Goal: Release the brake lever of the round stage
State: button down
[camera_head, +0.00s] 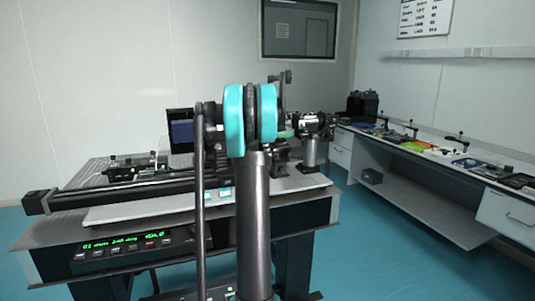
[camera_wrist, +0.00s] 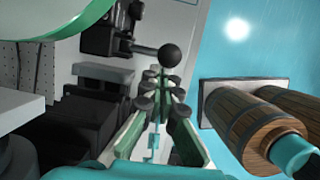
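In the wrist view, a black lever with a round black ball end (camera_wrist: 170,55) reaches right from a dark block (camera_wrist: 104,27). I take it for the brake lever, but cannot be sure. My gripper (camera_wrist: 160,73) points up the picture, with green sides and black knobs. Its tips show just below the ball; I cannot tell whether they touch it or how far apart they are. A large pale green rounded shape (camera_wrist: 50,15) fills the upper left; I cannot tell whether it is the round stage. In the head view my arm hides the gripper and much of the bench.
An optical table (camera_head: 80,240) with a long black rail (camera_head: 115,192) and a green-lit control box (camera_head: 125,243) stands ahead. A side bench (camera_head: 415,150) holds small items on the right. Blue floor (camera_head: 380,250) between them is clear. Brown wood-textured cylinders (camera_wrist: 245,125) show right in the wrist view.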

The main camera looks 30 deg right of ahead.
jog(key=shift+r, duration=0.1)
dwell(0.3)
jog(key=shift+r, duration=0.75)
jog(key=a+f, duration=0.2)
jog(key=a, duration=0.2)
notch_tip(320, 180, up, 9)
jog(key=w+a, duration=0.1)
jog(key=w, duration=0.2)
jog(key=shift+a, duration=0.35)
